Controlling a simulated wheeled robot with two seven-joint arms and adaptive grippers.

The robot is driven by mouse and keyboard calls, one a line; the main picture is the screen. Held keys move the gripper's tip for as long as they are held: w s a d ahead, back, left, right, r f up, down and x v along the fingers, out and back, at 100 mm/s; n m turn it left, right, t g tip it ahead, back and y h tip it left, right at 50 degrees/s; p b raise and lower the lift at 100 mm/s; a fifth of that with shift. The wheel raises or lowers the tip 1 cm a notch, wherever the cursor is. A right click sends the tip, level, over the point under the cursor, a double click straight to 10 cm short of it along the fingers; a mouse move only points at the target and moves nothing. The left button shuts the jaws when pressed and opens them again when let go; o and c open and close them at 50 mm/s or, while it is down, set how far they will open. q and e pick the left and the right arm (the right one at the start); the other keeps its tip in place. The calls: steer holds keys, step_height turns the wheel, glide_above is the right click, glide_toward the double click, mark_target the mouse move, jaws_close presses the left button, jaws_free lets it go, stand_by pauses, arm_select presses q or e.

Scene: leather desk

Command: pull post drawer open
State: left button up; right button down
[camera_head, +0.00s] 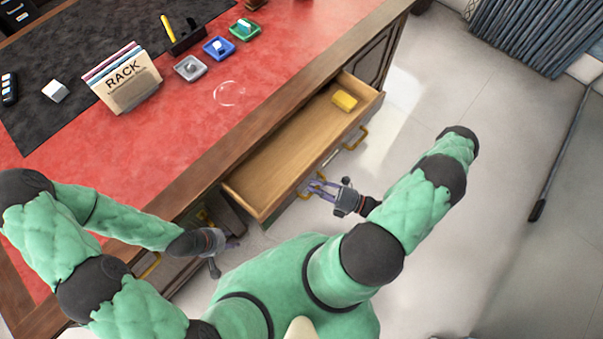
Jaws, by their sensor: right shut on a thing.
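A wooden drawer (262,182) stands pulled out from the front of the red-topped desk (190,118). Its inside is bare wood, with a yellow block (344,100) near its far right end. The drawer front has two brass handles, and the right one (356,139) is free. My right gripper (314,188) is shut on the left brass handle (303,190), whose bar is partly hidden by the fingers. My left gripper (231,242) hangs low in front of the desk, left of the drawer and apart from it. Its finger opening is too small to make out.
On the desk stand a file rack (122,82), small grey (190,68), blue (219,48) and green (245,29) trays, and a white cube (55,91). Another brass handle (150,266) shows at the lower left.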

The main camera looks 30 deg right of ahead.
steer(key=shift+s+d, duration=0.4)
steer(key=shift+s, duration=0.5)
steer(key=shift+s+d, duration=0.35)
steer(key=shift+s, duration=0.5)
steer(key=c, duration=1.4)
jaws_free()
steer(key=v, duration=1.2)
steer(key=shift+f, duration=0.15)
